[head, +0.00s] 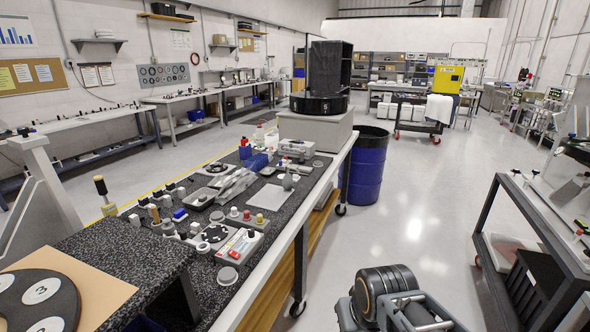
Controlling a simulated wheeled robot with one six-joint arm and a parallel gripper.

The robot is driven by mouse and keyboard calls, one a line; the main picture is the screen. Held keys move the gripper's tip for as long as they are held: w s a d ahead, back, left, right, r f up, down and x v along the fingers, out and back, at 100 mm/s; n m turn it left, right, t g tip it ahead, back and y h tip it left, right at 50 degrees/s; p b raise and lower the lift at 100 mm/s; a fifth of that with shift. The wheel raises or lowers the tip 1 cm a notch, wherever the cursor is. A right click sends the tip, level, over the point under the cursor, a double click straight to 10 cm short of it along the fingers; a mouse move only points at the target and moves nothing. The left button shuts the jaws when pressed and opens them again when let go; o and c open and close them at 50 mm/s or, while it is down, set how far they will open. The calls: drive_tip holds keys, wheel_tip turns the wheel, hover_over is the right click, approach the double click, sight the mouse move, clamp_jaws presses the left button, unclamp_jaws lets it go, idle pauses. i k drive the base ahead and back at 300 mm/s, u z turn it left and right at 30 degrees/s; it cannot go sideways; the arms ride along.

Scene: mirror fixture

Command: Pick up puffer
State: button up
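No thing in the head view can be named as the puffer for certain. A small grey upright piece with a narrow top (287,181) stands on the dark speckled workbench (215,285), near a pale flat plate; it may be the puffer, but it is too small to tell. Several small knobs and bottle-like pieces stand farther left on the same bench. Grey and black links of my own arm show at the bottom right, beside the bench and apart from it. My gripper's fingers are not in view.
A control box with coloured buttons (240,245) and trays (201,198) crowd the bench. A raised speckled block (120,240) stands at front left. A blue drum (368,170) stands beyond the bench. A dark-framed cart (530,235) is at right. The floor between is clear.

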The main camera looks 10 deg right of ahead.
sight(288, 182)
drive_tip(key=z, duration=0.65)
drive_tip(key=i, duration=2.45)
drive_tip(key=u, duration=3.4)
